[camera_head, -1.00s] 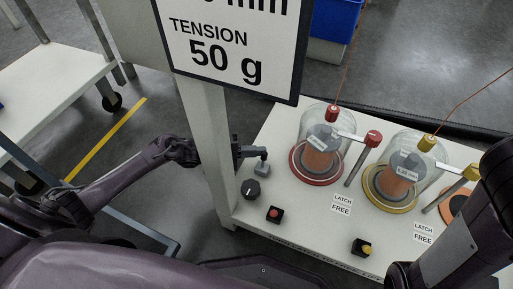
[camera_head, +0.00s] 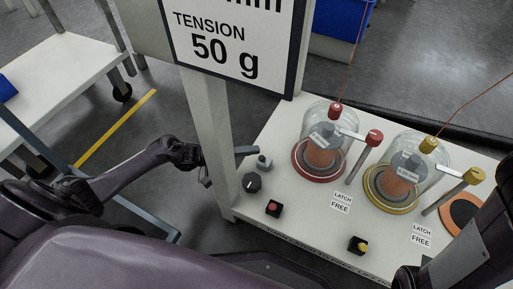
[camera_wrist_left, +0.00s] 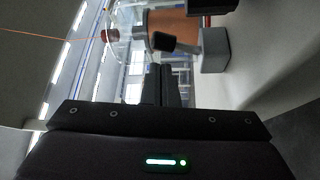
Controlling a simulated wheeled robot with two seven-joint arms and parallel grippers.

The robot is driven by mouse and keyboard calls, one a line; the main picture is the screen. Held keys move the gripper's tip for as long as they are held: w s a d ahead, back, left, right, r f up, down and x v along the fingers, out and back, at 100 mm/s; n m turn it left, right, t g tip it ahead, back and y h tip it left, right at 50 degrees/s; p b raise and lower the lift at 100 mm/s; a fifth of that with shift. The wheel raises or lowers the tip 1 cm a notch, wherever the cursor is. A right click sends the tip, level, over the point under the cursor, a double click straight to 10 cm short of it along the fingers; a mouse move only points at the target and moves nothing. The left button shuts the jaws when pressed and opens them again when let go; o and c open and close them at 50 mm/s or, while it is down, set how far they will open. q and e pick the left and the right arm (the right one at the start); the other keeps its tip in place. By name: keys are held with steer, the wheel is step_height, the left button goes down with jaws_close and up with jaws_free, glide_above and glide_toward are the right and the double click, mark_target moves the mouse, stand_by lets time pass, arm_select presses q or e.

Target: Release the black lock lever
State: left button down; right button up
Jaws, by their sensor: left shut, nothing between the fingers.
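The black lock lever (camera_head: 246,151) juts left from above a small grey block (camera_head: 264,161) on the white bench, close to the post. In the left wrist view, the lever's rounded dark end (camera_wrist_left: 175,42) shows in front of the grey block (camera_wrist_left: 213,50). My left gripper (camera_wrist_left: 155,88) is shut and empty, its fingers pointing toward the lever with a seeming small gap. In the head view, my left wrist (camera_head: 188,156) is left of the post, which hides the fingertips. My right arm (camera_head: 465,235) enters at lower right; its gripper is not visible.
The white post (camera_head: 212,140) with its sign (camera_head: 235,45) stands between my left wrist and the bench top. A black knob (camera_head: 251,182) and red button (camera_head: 273,208) lie near the block. Glass-domed spools with a red clamp (camera_head: 374,138) and a yellow clamp (camera_head: 473,176) stand farther right.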

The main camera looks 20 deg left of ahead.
arm_select(q)
steer(key=v, duration=0.5)
steer(key=shift+s+a+p, duration=0.2)
steer(key=shift+a+p, duration=0.1)
